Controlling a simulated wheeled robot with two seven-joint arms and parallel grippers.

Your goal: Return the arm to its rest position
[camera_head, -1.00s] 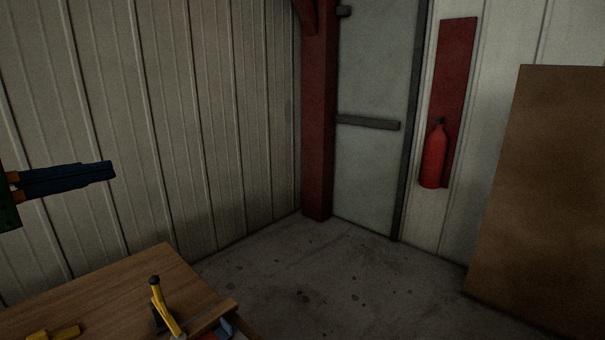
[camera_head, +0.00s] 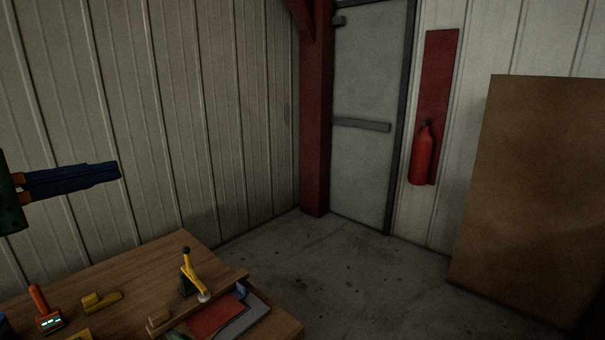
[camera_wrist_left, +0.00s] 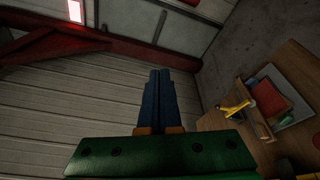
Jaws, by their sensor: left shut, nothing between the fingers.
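My left gripper (camera_head: 118,171) comes in from the left edge in the head view, level in the air above and behind the wooden table's left part. Its two dark blue fingers lie together, shut and empty. In the left wrist view the same fingers (camera_wrist_left: 160,74) point away side by side, with the green gripper body (camera_wrist_left: 160,157) below them. The corrugated wall (camera_head: 150,110) stands behind the gripper. My right gripper is in neither view.
A brown board (camera_head: 530,190) stands at right. The floor (camera_head: 345,265) between is clear.

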